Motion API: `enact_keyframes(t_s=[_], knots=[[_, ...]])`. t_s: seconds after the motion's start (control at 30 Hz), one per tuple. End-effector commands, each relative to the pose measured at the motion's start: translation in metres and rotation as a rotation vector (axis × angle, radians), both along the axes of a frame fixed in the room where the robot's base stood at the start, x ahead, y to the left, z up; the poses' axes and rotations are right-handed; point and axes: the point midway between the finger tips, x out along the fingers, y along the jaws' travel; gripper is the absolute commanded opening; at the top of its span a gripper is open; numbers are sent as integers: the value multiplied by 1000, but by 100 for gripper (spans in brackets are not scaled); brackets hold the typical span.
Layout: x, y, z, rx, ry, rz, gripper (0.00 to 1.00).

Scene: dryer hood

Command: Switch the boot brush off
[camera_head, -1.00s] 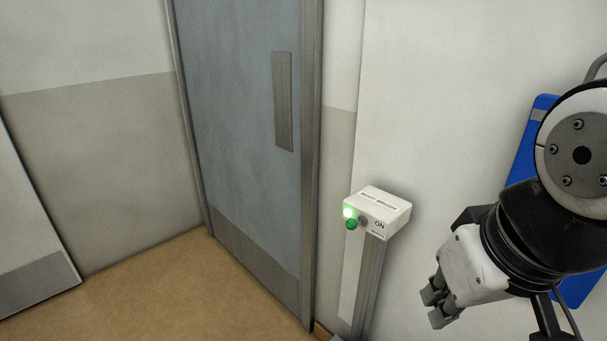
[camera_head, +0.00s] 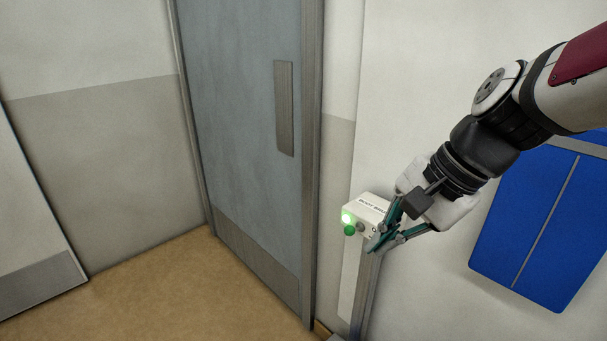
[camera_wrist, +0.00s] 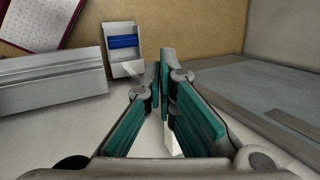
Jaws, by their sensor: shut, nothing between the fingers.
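The boot brush control box (camera_head: 366,205) is a white box on a grey post (camera_head: 368,290) beside the door. Its green lamp (camera_head: 347,218) is lit, and a green button (camera_head: 349,230) sits just below it. A grey round knob (camera_head: 360,227) is beside the button. My gripper (camera_head: 374,244) is shut and empty at the right end of the box's front, covering the "ON" marking area. I cannot tell whether the fingers touch the box. In the wrist view the teal fingers (camera_wrist: 165,75) meet at their tips, and the box's controls cannot be made out.
A grey-blue door (camera_head: 240,130) with a metal handle plate is left of the box. A blue wall panel (camera_head: 535,220) hangs at right. The wrist view shows a pale unit with a blue strip (camera_wrist: 123,42) at the floor. The brown floor (camera_head: 190,290) before the door is clear.

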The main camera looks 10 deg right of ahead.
Motion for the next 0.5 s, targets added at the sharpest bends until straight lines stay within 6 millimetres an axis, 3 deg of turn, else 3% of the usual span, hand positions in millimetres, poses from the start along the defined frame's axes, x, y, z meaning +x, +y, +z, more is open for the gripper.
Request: enact_keyframes(t_s=[0.13, 0.3, 0.5], knots=[[41, -16, 4, 221, 143, -365, 0], [89, -50, -8, 450, 294, -778, 0], [126, -94, -31, 649, 423, -1154, 0]])
